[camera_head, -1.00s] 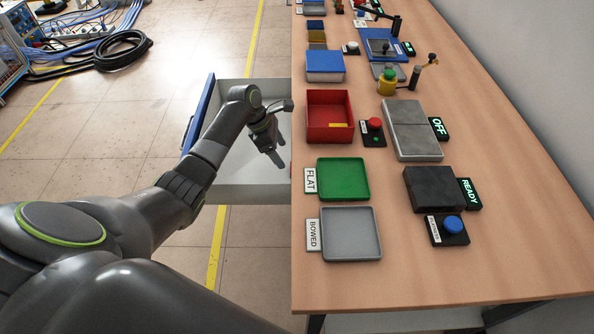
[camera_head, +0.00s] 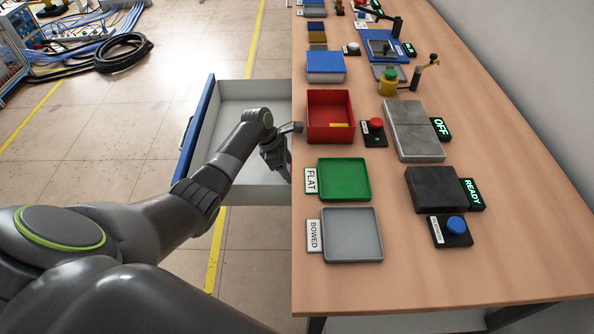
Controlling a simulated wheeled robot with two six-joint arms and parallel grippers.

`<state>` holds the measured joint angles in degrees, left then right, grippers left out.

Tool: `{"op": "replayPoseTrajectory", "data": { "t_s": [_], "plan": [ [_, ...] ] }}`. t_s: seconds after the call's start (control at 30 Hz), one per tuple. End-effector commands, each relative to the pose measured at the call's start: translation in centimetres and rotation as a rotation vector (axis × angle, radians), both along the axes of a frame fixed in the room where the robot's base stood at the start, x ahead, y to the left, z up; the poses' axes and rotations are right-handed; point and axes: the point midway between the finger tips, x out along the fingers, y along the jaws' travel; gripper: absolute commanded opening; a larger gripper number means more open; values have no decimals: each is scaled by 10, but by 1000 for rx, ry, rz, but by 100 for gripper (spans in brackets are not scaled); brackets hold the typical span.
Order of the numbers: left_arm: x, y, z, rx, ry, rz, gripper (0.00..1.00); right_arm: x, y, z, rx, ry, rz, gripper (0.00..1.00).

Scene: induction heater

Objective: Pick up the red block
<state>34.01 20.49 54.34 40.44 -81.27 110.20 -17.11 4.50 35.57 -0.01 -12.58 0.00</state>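My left gripper (camera_head: 284,172) points down into the open drawer (camera_head: 239,194), at its right side beside the table edge. The fingertips are small and partly lost against the drawer and table edge, so their opening does not show clearly. I cannot make out a red block in the head view now; it may be hidden by the gripper or the table edge. My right gripper is out of view.
The drawer's blue front (camera_head: 194,135) stands out left of the table (camera_head: 510,220). A red bin (camera_head: 316,132) holding a yellow piece, a green tray (camera_head: 344,191) and a grey tray (camera_head: 352,252) line the table's near edge. The table's right side is clear.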

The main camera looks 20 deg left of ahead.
Motion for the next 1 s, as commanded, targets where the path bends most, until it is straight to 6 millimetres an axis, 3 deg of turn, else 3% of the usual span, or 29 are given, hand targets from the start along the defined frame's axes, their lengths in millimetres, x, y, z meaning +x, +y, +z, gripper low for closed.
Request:
{"op": "replayPoseTrajectory", "data": {
  "t_s": [0.03, 0.3, 0.63, 0.9, 1.0],
  "plan": [
    [0, 0, 0, 0, 0, 0, 54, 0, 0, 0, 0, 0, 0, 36],
    [0, 0, 0, 0, 0, 0, 22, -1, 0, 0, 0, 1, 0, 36],
    [0, 0, 5, 0, -2, 0, 22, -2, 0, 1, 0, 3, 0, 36],
    [1, 1, 37, 1, -5, -1, 22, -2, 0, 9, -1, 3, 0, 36],
    [-8, 18, 35, 3, 1, 4, 22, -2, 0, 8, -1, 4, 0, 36]
  ]
}}
